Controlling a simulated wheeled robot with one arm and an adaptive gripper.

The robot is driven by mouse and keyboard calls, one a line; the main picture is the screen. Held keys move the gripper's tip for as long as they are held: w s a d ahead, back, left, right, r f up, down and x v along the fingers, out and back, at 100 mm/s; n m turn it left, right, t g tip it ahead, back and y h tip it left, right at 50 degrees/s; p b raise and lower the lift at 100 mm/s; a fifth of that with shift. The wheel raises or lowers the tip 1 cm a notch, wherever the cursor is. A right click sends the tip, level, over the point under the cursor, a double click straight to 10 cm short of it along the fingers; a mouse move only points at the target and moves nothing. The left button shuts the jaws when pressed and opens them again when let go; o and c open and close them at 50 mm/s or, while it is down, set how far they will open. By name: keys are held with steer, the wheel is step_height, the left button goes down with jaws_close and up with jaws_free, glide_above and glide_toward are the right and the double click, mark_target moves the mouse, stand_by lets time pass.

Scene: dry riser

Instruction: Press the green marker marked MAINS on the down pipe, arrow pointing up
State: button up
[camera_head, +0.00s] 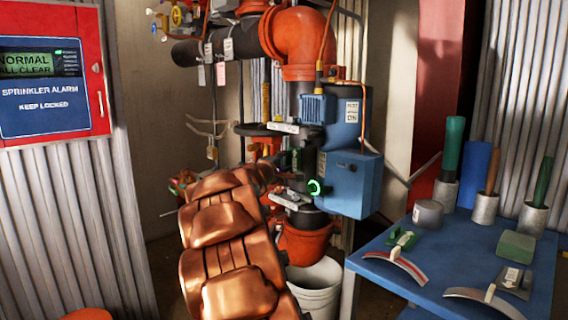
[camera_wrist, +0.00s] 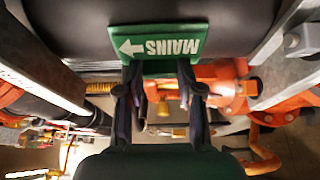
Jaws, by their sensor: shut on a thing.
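The green marker (camera_wrist: 160,45) reads MAINS in white, upside down in the wrist view. Its white arrow points left there, along the length of the dark pipe. My gripper (camera_wrist: 158,80) is shut on the marker's lower edge. The marker lies in front of the dark down pipe (camera_wrist: 60,35); I cannot tell whether it touches. In the head view the down pipe (camera_head: 305,160) stands upright above an orange fitting (camera_head: 305,240), and my gripper reaches it from the left, partly hidden among fittings.
Blue boxes (camera_head: 352,185) are mounted right of the pipe. Grey bars (camera_wrist: 45,65) flank my gripper in the wrist view. A white bucket (camera_head: 318,285) stands below. A blue table (camera_head: 440,260) at right bears curved plates, blocks and handled cups. A red alarm cabinet (camera_head: 95,100) stands left.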

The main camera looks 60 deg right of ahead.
steer(key=shift+s+d, duration=0.1)
steer(key=shift+d, duration=0.2)
stand_by(0.7)
stand_by(0.4)
steer(key=o, duration=1)
steer(key=shift+s+a, duration=0.25)
steer(key=shift+a, duration=1.75)
steer(key=shift+s+a, duration=0.25)
steer(key=shift+a, duration=1.7)
steer(key=shift+s+a, duration=0.25)
steer(key=shift+a, duration=1.75)
